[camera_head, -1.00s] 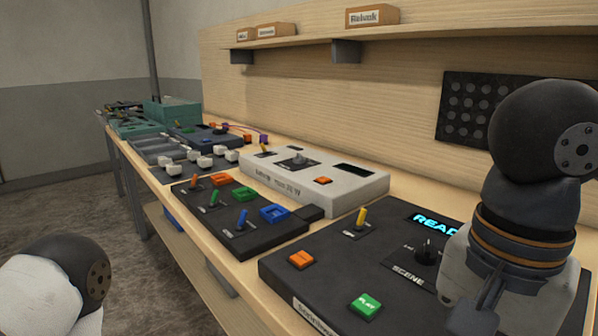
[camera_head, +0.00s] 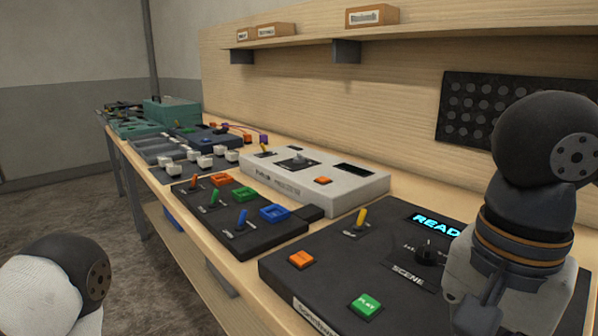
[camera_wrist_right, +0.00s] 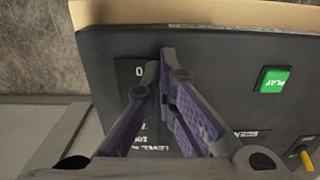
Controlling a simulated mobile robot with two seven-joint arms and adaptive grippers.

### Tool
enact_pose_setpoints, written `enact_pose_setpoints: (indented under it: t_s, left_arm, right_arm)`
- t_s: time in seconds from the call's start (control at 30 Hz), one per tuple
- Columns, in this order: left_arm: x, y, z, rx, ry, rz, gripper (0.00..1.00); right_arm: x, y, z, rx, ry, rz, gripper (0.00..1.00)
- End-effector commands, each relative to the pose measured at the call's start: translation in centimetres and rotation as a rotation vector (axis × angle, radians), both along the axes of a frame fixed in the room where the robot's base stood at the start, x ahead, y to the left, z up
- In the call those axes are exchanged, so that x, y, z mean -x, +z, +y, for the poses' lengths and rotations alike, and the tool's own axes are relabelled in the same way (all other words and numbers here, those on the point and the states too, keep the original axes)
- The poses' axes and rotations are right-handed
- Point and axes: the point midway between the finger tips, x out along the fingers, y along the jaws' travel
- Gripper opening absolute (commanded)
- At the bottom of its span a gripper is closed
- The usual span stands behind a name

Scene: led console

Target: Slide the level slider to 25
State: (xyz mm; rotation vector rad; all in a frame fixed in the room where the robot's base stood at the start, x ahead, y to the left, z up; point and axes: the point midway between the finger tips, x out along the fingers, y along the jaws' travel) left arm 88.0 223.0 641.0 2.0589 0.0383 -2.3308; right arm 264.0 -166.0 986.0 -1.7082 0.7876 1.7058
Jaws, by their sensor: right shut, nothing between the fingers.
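The dark console (camera_head: 330,262) sits at the near end of the bench, with a lit "READ…" display (camera_head: 434,225). In the right wrist view, part of a LEVEL panel (camera_wrist_right: 128,72) shows on it, with a "0" and partly covered lettering. My right gripper (camera_wrist_right: 166,62) is shut, its purple-sided fingers together over this panel. The slider knob and most of its track are hidden behind the fingers, so I cannot tell its setting or whether the fingers touch it. In the head view my right arm covers that part of the console. My left gripper is out of view.
The console also carries a green PLAY button (camera_head: 365,305), an orange button (camera_head: 300,259), a yellow toggle (camera_head: 361,219) and a SCENE knob (camera_head: 427,252). A black switch box (camera_head: 250,243) and a white unit (camera_head: 340,191) stand farther left. A shelf runs above.

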Motion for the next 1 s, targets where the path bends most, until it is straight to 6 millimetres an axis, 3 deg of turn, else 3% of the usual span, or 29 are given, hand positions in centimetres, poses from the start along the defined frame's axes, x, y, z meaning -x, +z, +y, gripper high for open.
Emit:
enact_pose_setpoints:
  t_s: [1.0]
  left_arm:
    - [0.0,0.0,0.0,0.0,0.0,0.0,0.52]
  right_arm:
    - [-1.5,0.0,-1.7,0.0,0.0,0.0,0.0]
